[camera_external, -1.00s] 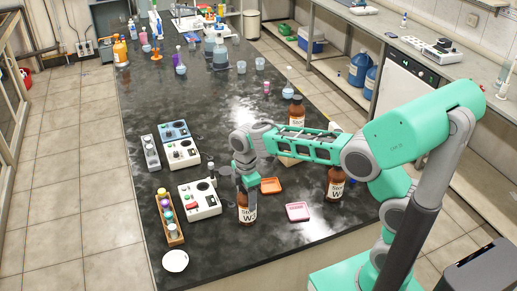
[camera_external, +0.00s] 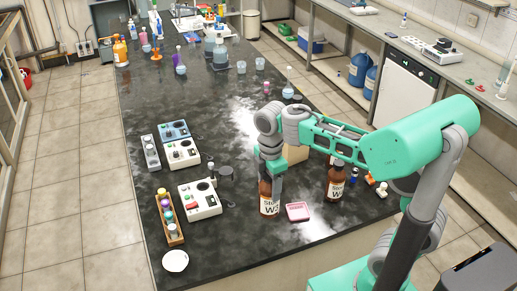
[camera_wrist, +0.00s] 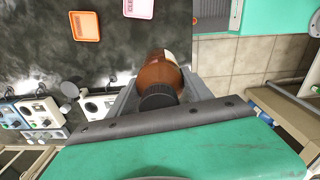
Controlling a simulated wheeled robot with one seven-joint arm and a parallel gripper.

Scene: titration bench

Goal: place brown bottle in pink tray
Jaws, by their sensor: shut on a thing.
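My gripper (camera_external: 270,180) is shut on a brown bottle (camera_external: 269,203) with a white label, held upright. In the wrist view the bottle (camera_wrist: 163,68) and its black cap (camera_wrist: 158,97) show between the fingers. The pink tray (camera_external: 298,212) lies on the black bench just right of the bottle and looks empty; it also shows at the top edge of the wrist view (camera_wrist: 139,8). The bottle is beside the tray, not over it. Whether its base clears the bench is hard to tell.
Another brown bottle (camera_external: 336,181) stands right of the pink tray. An orange tray (camera_wrist: 85,27) shows in the wrist view. Left are a white device (camera_external: 200,200), a rack of coloured vials (camera_external: 170,218) and a white dish (camera_external: 175,261). The front bench is clear.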

